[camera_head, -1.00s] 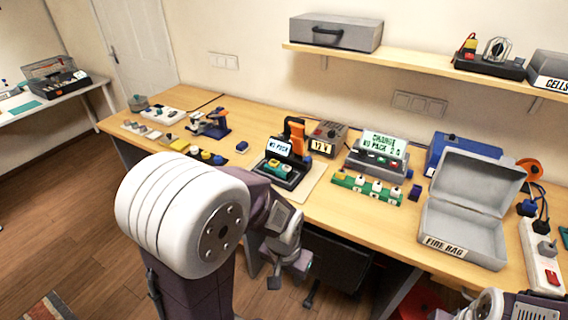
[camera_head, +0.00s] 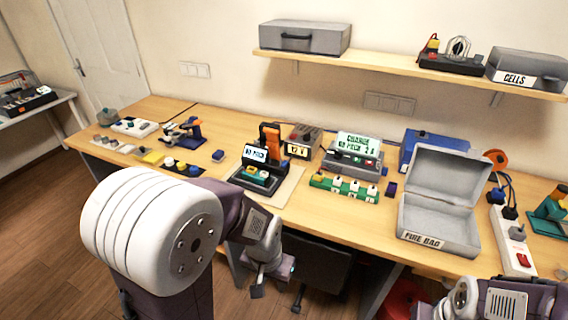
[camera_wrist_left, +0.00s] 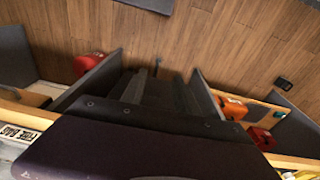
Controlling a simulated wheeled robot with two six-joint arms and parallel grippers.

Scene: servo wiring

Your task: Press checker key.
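The device with a "NO PACK" screen (camera_head: 256,153) and an orange upright part (camera_head: 270,137) stands mid-bench; it looks like the checker. Teal and yellow parts (camera_head: 255,173) show on its front, too small to tell which is a key. A second device with a "CHARGE / NO PACK" screen (camera_head: 359,144) stands to its right. My left gripper (camera_head: 272,282) hangs below the bench's front edge, apart from the checker; its fingers look spread and empty. The left wrist view shows mostly floor. My right gripper (camera_head: 435,309) is only partly visible at the bottom edge.
A green strip with several blocks (camera_head: 343,190) lies before the second device. An open grey "FIRE BAG" box (camera_head: 437,219) and a white power strip (camera_head: 514,240) stand to the right. A shelf (camera_head: 375,64) runs above. A dark chair or cabinet (camera_head: 318,265) is under the bench.

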